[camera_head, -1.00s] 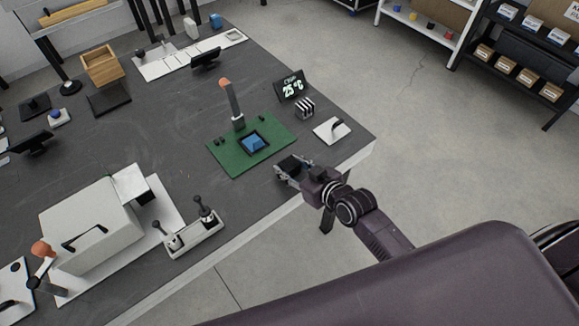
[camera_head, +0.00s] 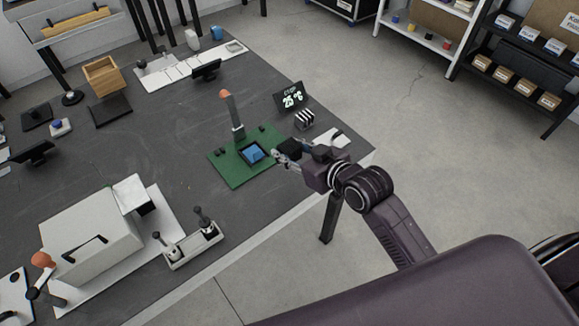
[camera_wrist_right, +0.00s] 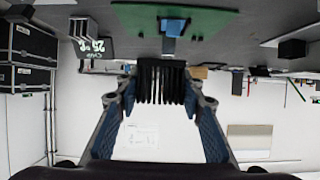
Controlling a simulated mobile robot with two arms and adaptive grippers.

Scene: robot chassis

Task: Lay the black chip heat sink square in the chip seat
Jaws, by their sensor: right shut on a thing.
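The black finned heat sink (camera_wrist_right: 161,82) is held between the fingers of my right gripper (camera_wrist_right: 161,95), its fins showing in the right wrist view. In the head view my right gripper (camera_head: 284,156) is just right of the green board, and the dark heat sink (camera_head: 290,147) shows at its fingers. The chip seat is a dark square frame (camera_head: 243,154) on the green board (camera_head: 228,170), with a blue chip (camera_head: 255,154) in its middle. The heat sink is apart from the seat, to its right. My left gripper is not in view.
A grey lever post with an orange knob (camera_head: 225,95) stands at the seat's back edge. A temperature display (camera_head: 290,97) and a striped block (camera_head: 304,118) stand behind my right gripper. A white plate (camera_head: 342,140) lies right of it. The dark table is clear left of the board.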

